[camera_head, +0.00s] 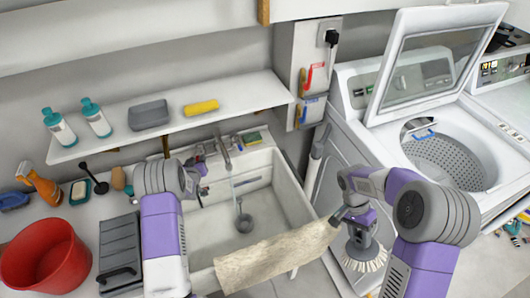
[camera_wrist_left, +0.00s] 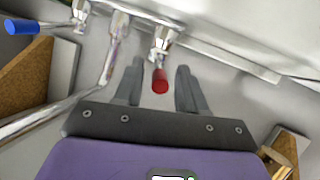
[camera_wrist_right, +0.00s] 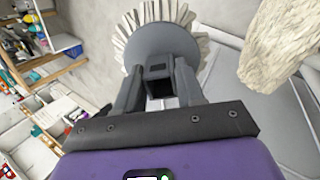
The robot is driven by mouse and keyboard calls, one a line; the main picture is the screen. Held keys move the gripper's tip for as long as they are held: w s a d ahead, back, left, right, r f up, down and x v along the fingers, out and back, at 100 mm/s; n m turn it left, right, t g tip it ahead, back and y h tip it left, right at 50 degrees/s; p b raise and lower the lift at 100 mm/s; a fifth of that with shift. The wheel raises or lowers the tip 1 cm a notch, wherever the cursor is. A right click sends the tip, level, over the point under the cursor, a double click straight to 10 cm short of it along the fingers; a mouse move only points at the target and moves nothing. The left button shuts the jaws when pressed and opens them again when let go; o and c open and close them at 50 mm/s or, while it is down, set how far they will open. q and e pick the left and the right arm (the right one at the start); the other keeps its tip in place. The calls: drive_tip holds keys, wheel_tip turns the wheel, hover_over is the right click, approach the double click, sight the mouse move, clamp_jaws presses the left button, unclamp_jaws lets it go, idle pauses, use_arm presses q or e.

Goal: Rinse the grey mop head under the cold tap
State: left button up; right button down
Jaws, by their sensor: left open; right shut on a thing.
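The mop head (camera_head: 362,250) is a grey disc with a pale fringe, and it hangs to the right of the sink (camera_head: 292,200). My right gripper (camera_head: 357,215) is shut on its grey mount; the right wrist view also shows the mop head (camera_wrist_right: 158,42) beyond the fingers. My left gripper (camera_head: 206,158) is open at the taps behind the sink. In the left wrist view a red tap handle (camera_wrist_left: 160,82) sits between its fingers. The cold tap's blue handle (camera_wrist_left: 22,26) lies off to the left there. A thin pale line drops from the spout (camera_head: 225,158); I cannot tell if it is water.
A beige cloth (camera_head: 270,262) hangs over the sink's front edge. A red bucket (camera_head: 42,262) and a dark grey ribbed box (camera_head: 120,245) stand at the left. A shelf (camera_head: 235,92) with bottles runs above. An open washing machine (camera_head: 445,160) stands at the right.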

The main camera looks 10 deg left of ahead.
use_arm(q)
drive_tip(key=shift+w+f, duration=0.1)
drive_tip(key=shift+w, duration=0.1)
clamp_jaws()
drive_tip(key=shift+s+a, duration=0.1)
drive_tip(key=shift+a, duration=0.05)
use_arm(e)
drive_tip(key=shift+d, duration=0.1)
